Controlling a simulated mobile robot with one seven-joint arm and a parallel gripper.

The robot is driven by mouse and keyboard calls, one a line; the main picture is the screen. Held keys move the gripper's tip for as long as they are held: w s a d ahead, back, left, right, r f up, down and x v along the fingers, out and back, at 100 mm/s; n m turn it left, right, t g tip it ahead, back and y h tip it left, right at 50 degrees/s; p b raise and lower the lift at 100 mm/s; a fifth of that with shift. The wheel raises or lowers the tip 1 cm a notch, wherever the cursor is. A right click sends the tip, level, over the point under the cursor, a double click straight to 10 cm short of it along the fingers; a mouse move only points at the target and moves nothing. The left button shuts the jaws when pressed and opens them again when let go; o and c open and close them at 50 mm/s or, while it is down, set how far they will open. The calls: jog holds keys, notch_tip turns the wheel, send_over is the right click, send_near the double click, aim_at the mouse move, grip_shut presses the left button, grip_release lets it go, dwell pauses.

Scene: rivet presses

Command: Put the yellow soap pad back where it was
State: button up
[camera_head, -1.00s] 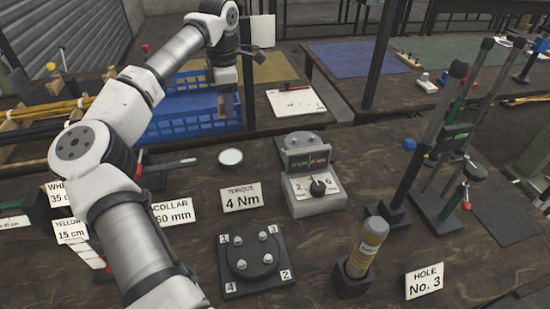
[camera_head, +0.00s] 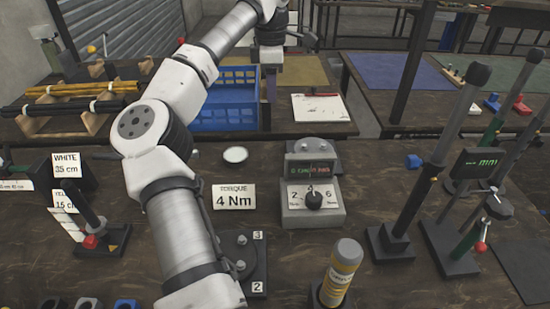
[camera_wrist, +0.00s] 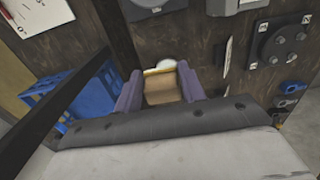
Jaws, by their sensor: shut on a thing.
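My gripper (camera_wrist: 160,80), with purple fingers, is shut on the yellow soap pad (camera_wrist: 165,90). The pad shows in the wrist view as a tan block with a yellow edge between the fingers. In the head view my gripper (camera_head: 271,88) hangs beside the right end of the blue crate, and the pad cannot be made out. A white round disc (camera_head: 235,154) lies on the dark bench (camera_head: 390,290); a white shape just beyond the pad in the wrist view may be this disc. The pad's earlier place cannot be told.
The blue crate (camera_head: 222,125) stands behind the bench, with a white sheet (camera_head: 320,110) to its right. The torque box (camera_head: 312,200), 4 Nm sign (camera_head: 234,196), four-stud plate (camera_head: 256,288), yellow tube (camera_head: 343,275) and tall lever tools (camera_head: 430,150) stand on the bench.

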aim_at(272, 159)
notch_tip(272, 159, down, 20)
jog(key=shift+r+p, duration=0.2)
jog(key=shift+p, duration=0.85)
jog(key=shift+f, duration=0.1)
jog(key=o, duration=0.5)
jog(key=shift+f, duration=0.1)
jog(key=shift+c, duration=0.2)
jog(key=o, duration=0.4)
notch_tip(272, 159, up, 12)
jog(key=shift+r+b, duration=0.25)
jog(key=shift+b, duration=0.55)
